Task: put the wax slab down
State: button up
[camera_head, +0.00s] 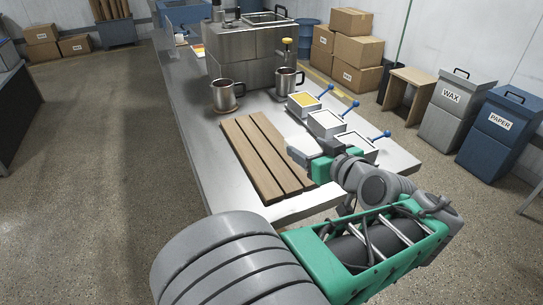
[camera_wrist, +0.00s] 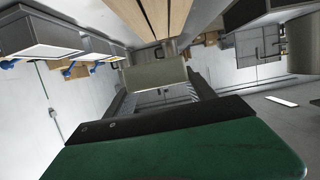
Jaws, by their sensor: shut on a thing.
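The wax slab (camera_head: 297,153) is a small pale block at the tip of my gripper (camera_head: 312,153) in the head view. My gripper is shut on it and holds it over the right side of the wooden slatted board (camera_head: 252,152) on the metal bench. I cannot tell how high it is above the slats. In the wrist view the slab (camera_wrist: 156,76) shows as a greyish-beige block at the end of my gripper (camera_wrist: 160,92). The slats (camera_wrist: 165,15) show at the top of that view.
White trays with blue handles (camera_head: 325,122) stand along the bench's right edge, close to my gripper. Two metal mugs (camera_head: 223,94) (camera_head: 287,82) stand behind the board, before a large metal unit (camera_head: 250,55). WAX (camera_head: 450,97) and PAPER (camera_head: 500,122) bins stand at right.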

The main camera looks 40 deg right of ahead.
jog(key=w+f, duration=0.3)
jog(key=w, duration=0.5)
send_over(280, 170)
jog(key=f, duration=0.2)
jog(key=s+f, duration=0.1)
jog(key=f, duration=0.1)
jog(key=shift+f, duration=0.4)
jog(key=shift+w+f, duration=0.5)
jog(key=shift+f, duration=1.55)
jog(key=shift+f+b, duration=0.1)
jog(key=shift+b, duration=0.2)
jog(key=shift+f, duration=0.15)
jog(key=o, duration=1.6)
